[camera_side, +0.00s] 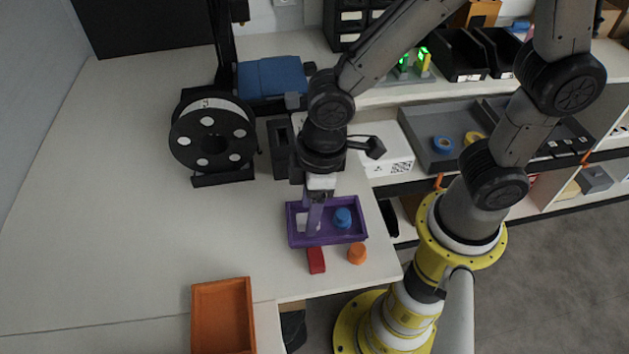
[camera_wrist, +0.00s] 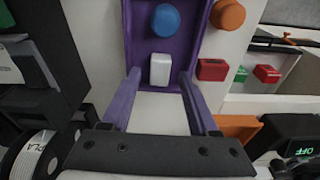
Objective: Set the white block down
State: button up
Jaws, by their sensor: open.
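The white block (camera_wrist: 160,69) lies in the purple tray (camera_wrist: 128,32), at the end nearer my gripper in the wrist view. In the side view the white block (camera_side: 302,221) shows in the left half of the purple tray (camera_side: 328,240), partly hidden by a finger. My gripper (camera_side: 313,228) points down into the tray. In the wrist view my gripper (camera_wrist: 161,72) is open, with one purple finger on each side of the block and visible gaps between. A blue cylinder (camera_wrist: 166,20) stands in the same tray, also seen in the side view (camera_side: 342,217).
A red block (camera_side: 316,261) and an orange cylinder (camera_side: 357,254) stand outside the tray, near the table edge. An orange tray (camera_side: 222,285) is at the front. A filament spool (camera_side: 213,140) stands behind left. The table's left side is clear.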

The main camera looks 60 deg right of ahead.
notch_tip(320, 180, up, 9)
jog(key=s+d+r+m+t, duration=0.2)
jog(key=s+d+m, duration=0.1)
jog(key=d, duration=0.5)
jog(key=s+d+r+m+t+h, duration=0.1)
jog(key=s+d+r+m+t, duration=0.1)
jog(key=d+m, duration=0.3)
jog(key=s+d+r, duration=0.1)
jog(key=d, duration=0.3)
jog(key=shift+s+r+t, duration=0.25)
jog(key=shift+s+t, duration=0.05)
jog(key=shift+s, duration=0.1)
